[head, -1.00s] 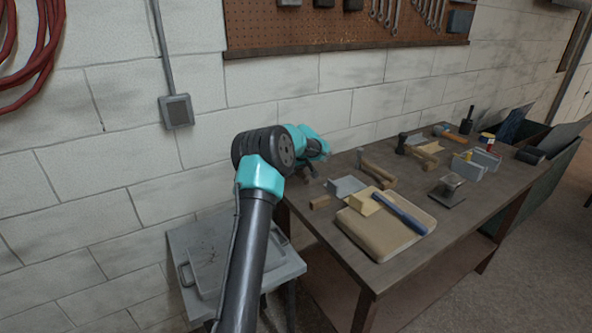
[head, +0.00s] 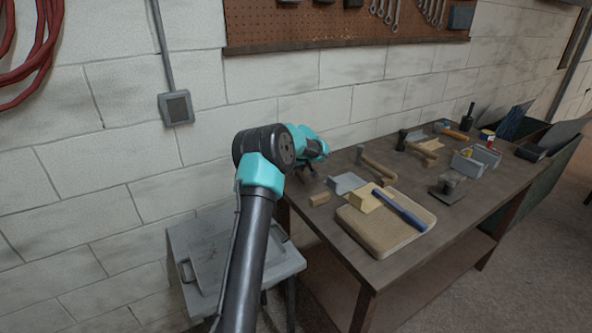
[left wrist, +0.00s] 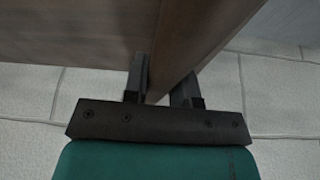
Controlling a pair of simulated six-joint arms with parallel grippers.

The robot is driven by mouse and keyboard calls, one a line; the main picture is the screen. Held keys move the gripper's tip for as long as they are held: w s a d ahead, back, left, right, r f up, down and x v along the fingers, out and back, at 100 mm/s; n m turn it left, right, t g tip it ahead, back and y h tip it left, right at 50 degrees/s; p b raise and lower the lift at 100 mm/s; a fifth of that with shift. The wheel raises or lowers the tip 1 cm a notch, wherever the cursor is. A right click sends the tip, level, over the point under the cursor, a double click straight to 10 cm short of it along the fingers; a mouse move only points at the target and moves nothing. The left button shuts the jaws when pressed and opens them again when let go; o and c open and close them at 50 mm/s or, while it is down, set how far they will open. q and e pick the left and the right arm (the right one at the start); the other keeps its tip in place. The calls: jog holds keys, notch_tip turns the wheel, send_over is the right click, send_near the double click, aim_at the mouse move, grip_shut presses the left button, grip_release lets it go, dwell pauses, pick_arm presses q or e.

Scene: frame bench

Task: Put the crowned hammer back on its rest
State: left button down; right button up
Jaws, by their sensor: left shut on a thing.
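My left gripper (head: 311,172) is at the back left end of the bench, partly hidden by my own wrist. In the left wrist view its fingers (left wrist: 160,88) are shut at a brown wooden piece (left wrist: 192,40); I cannot tell whether this is a handle or the bench's edge. Several hammers lie on the bench: one with a wooden handle (head: 378,169) near the middle, one with a dark head (head: 402,140) behind it, and one with an orange handle (head: 456,135) farther back. I cannot tell which is crowned. My right gripper is not in view.
A grey block (head: 345,183) and a short wooden cylinder (head: 319,199) lie near my gripper. A grey side table (head: 290,262) stands left of the bench (head: 350,260).

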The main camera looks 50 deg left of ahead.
pick_arm(q)
jog(key=shift+f, duration=0.2)
jog(key=c, duration=0.8)
grip_release()
jog(key=shift+c, duration=0.2)
jog(key=v, duration=1.7)
jog(key=shift+r, duration=0.15)
jog(key=shift+s+d, duration=0.1)
jog(key=shift+s, duration=0.05)
